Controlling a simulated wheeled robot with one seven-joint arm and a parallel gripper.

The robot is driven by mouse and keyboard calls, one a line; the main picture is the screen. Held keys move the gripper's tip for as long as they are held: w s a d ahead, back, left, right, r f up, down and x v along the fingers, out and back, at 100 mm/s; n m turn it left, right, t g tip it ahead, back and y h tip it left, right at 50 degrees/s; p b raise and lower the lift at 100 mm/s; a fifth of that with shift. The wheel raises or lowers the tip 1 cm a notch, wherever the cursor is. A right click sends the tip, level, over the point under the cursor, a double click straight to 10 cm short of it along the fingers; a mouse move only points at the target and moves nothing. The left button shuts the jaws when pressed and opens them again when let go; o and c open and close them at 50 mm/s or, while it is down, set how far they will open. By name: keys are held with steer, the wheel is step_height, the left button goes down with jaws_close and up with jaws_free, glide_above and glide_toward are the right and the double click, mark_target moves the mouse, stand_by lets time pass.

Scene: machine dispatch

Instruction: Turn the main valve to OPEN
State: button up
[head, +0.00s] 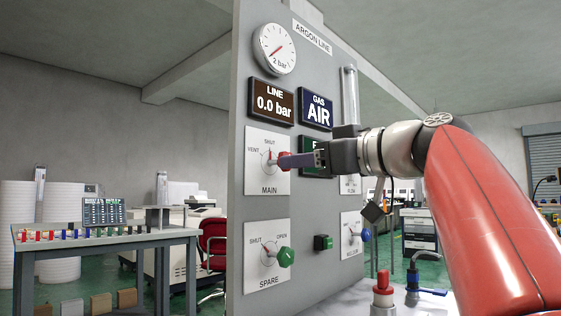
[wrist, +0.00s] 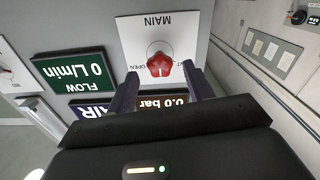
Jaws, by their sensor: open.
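The main valve is a red knob (head: 284,160) on a white plate marked MAIN, VENT and SHUT on the grey panel. Its small red pointer looks to be up toward SHUT. In the wrist view, which is upside down, the red knob (wrist: 160,65) sits between my two fingertips; part of the OPEN label shows beside it. My gripper (head: 301,160) is open, with one finger on each side of the knob. Whether the fingers touch it I cannot tell. In the head view, my gripper hides the right part of the plate.
The LINE display (head: 272,102) reads 0.0 bar and the GAS display (head: 315,112) reads AIR. Below is a green SPARE knob (head: 286,256); a blue knob (head: 365,234) is at the lower right. A gauge (head: 274,49) sits above. A table (head: 100,241) stands left.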

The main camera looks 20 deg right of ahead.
steer(key=shift+p+x, duration=0.35)
steer(key=shift+x, duration=2)
steer(key=shift+c, duration=0.3)
steer(key=c, duration=0.9)
steer(key=shift+m, duration=0.4)
steer(key=m+p, duration=0.1)
steer(key=m, duration=0.4)
steer(key=shift+r, duration=0.1)
steer(key=m+p, duration=0.2)
steer(key=m, duration=0.4)
